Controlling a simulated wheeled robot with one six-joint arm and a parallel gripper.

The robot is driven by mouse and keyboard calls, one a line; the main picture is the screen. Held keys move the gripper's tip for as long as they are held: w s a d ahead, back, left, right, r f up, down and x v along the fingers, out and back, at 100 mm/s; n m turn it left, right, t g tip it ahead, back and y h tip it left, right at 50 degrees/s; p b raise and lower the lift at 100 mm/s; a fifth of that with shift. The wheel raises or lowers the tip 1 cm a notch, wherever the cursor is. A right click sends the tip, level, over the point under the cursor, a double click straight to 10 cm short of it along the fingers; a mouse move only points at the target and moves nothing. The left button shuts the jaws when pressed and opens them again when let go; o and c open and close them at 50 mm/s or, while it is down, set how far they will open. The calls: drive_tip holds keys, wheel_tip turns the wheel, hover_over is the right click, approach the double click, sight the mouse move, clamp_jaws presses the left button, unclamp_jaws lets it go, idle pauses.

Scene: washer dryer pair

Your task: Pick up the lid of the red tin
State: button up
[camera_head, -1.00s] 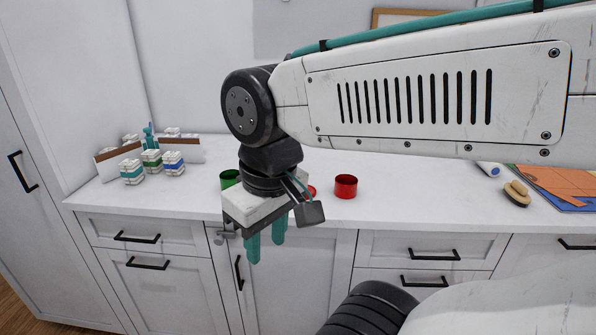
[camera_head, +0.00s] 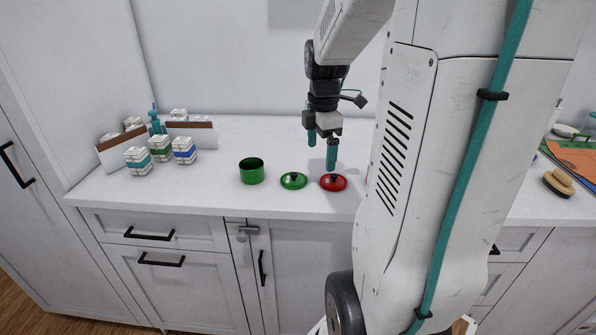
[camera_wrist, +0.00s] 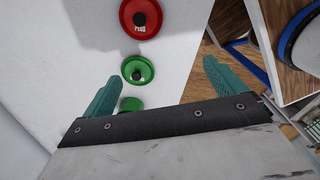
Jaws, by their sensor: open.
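The red lid (camera_head: 333,183), with a black knob, lies flat on the white counter to the right of the green lid (camera_head: 293,181). In the wrist view, the red lid (camera_wrist: 140,18) is at the top edge, beyond the fingertips, and the green lid (camera_wrist: 137,70) lies between the fingers in the picture.
The open green tin (camera_head: 251,172) stands left of the lids. Several banded white blocks (camera_head: 160,149) and brown-topped white boards (camera_head: 190,132) stand at the left. A brush (camera_head: 558,183) lies at the right. The counter's front strip is clear.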

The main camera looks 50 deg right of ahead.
drive_tip(key=n, duration=0.2)
hover_over(333, 175)
drive_tip(key=f, duration=0.3)
drive_tip(key=shift+s, duration=0.2)
wheel_tip(333, 175, down, 8)
drive_tip(key=shift+w+r, duration=0.1)
drive_tip(key=shift+r, duration=0.15)
drive_tip(key=c, duration=1)
